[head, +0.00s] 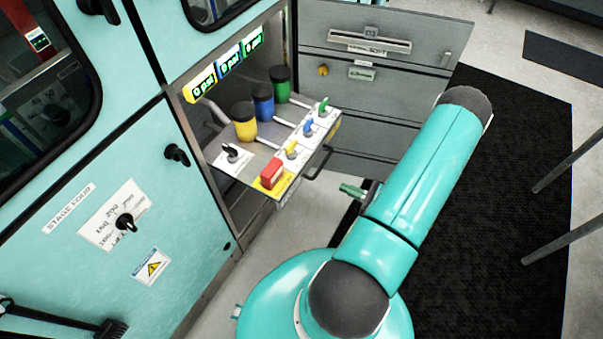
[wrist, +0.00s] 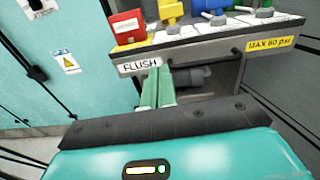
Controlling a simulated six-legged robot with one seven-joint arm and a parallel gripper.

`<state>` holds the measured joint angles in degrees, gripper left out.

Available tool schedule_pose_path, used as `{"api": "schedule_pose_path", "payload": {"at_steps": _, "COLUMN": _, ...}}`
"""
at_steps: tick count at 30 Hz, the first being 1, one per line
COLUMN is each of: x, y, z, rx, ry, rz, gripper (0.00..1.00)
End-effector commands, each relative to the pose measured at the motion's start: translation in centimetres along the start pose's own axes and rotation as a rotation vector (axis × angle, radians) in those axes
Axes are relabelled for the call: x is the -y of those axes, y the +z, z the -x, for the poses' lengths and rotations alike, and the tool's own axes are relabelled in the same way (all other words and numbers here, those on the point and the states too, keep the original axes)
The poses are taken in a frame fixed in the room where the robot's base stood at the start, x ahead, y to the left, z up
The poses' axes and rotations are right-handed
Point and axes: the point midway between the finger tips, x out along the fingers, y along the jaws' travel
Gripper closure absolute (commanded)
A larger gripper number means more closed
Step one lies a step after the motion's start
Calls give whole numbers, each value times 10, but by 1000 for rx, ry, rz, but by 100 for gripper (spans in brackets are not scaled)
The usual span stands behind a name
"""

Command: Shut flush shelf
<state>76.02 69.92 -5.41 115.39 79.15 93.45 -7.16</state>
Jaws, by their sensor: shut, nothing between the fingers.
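The flush shelf (head: 262,192) sticks out of the open teal cabinet, with a dark handle (head: 319,166) on its front. Yellow, blue and green canisters, matching small valves and a red switch (head: 271,173) stand on it. In the wrist view the shelf front (wrist: 215,48) crosses the top, with a "FLUSH" label (wrist: 139,65) at its left. My gripper (wrist: 156,88) is shut and empty, its green fingers just below and overlapping the label in view. I cannot tell whether they touch the shelf. In the head view my gripper (head: 352,190) is right of the shelf front, partly hidden by my arm.
An open grey door panel (head: 380,85) stands behind the shelf on the right. A teal door (head: 115,225) with a black knob is at the left. Three lit displays (head: 228,62) read 0 psi above the canisters. A black mat (head: 480,230) covers the floor at right.

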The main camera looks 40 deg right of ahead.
Motion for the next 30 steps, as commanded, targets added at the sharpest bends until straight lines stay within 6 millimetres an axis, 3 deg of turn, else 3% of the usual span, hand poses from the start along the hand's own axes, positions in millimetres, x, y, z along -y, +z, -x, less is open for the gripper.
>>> {"api": "schedule_pose_path", "payload": {"at_steps": 4, "x": 1, "y": -9, "z": 9, "rx": 11, "ry": -51, "rz": -20, "gripper": 100}}
{"api": "schedule_pose_path", "payload": {"at_steps": 8, "x": 2, "y": -9, "z": 0, "rx": 11, "ry": -54, "rz": -20, "gripper": 100}}
{"api": "schedule_pose_path", "payload": {"at_steps": 24, "x": 7, "y": -8, "z": -100, "rx": 10, "ry": -51, "rz": -19, "gripper": 100}}
{"api": "schedule_pose_path", "payload": {"at_steps": 30, "x": 8, "y": -8, "z": -125, "rx": 10, "ry": -50, "rz": -18, "gripper": 100}}
